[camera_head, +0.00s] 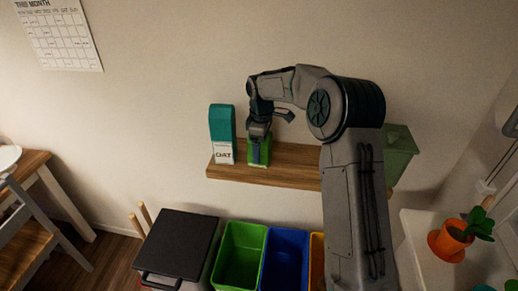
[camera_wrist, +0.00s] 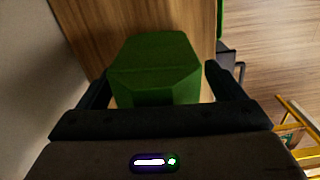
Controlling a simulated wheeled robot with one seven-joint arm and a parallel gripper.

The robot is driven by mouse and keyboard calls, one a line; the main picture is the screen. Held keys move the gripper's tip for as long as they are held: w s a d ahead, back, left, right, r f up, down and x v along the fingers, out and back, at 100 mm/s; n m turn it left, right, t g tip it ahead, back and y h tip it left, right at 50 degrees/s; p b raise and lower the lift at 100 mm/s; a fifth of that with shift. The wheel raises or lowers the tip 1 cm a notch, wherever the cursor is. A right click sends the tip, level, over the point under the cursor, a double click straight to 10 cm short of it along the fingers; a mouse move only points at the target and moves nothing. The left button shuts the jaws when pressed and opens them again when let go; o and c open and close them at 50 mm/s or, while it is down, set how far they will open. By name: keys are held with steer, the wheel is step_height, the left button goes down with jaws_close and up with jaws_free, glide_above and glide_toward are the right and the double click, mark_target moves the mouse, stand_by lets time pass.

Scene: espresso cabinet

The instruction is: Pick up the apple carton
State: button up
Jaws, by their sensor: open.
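A green carton, which I take as the apple carton, stands on the wooden wall shelf; its green side (camera_head: 266,153) shows partly behind my gripper. Its label is not readable. My gripper (camera_head: 259,136) points down over it from above. In the wrist view the carton's green top (camera_wrist: 155,52) lies between the two open dark fingers of my gripper (camera_wrist: 157,76). A small gap seems to show beside each finger; I cannot tell whether either one touches.
A teal and white carton marked OAT (camera_head: 222,130) stands close on the left on the shelf (camera_head: 300,168). Below are a green bin (camera_head: 240,255), a blue bin (camera_head: 285,258) and a black-topped box (camera_head: 180,243). A green container (camera_head: 400,150) is at the right, partly behind my arm.

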steer(key=c, duration=1.1)
